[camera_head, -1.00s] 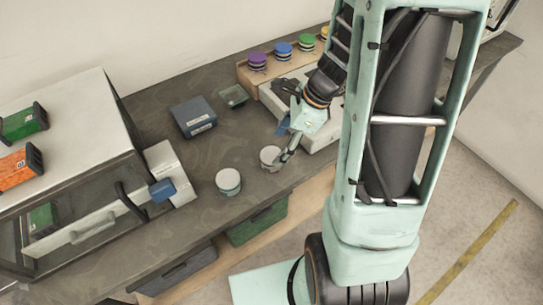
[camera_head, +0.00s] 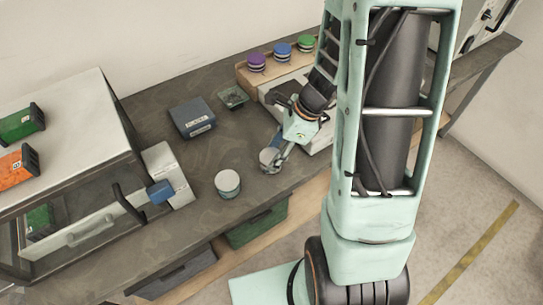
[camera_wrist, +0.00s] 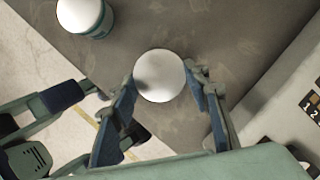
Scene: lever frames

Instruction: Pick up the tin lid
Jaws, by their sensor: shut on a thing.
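The tin lid (camera_wrist: 160,75) is a round white disc in the middle of the wrist view. It shows as a small pale disc in the head view (camera_head: 267,156), partly hidden by my gripper. My gripper (camera_head: 273,162) points down over the worktop, and its two fingers (camera_wrist: 162,78) are shut on the lid, one on each side of it. I cannot tell whether the lid is clear of the worktop.
A white-topped tin (camera_head: 228,186) stands to the left of the lid, near the front edge of the worktop (camera_head: 215,155). A dark blue box (camera_head: 192,118) and a small green tray (camera_head: 233,97) are farther back. A machine with a white top (camera_head: 75,125) stands at left.

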